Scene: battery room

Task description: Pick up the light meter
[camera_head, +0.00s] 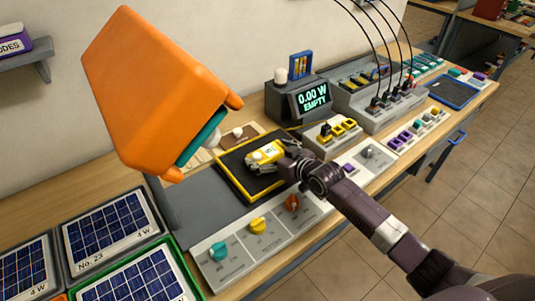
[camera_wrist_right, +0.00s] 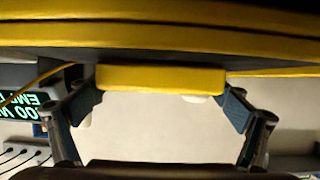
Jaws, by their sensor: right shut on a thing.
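The light meter (camera_head: 264,154) is a small yellow device with a white part. It is over the black mat with a yellow border (camera_head: 240,181) in the middle of the bench. My right gripper (camera_head: 284,158) reaches it from the right and is shut on it. In the right wrist view the meter shows as a yellow bar (camera_wrist_right: 160,80) between the two fingertips of my right gripper (camera_wrist_right: 160,100), one at each end. I cannot tell whether the meter touches the mat. My left gripper is not in view.
A large orange lamp head (camera_head: 150,85) hangs over the bench at the left. A display reading "0.00 W EMPTY" (camera_head: 313,99) stands behind the mat. A knob panel (camera_head: 237,250) lies in front, and solar panels (camera_head: 108,230) lie at the lower left.

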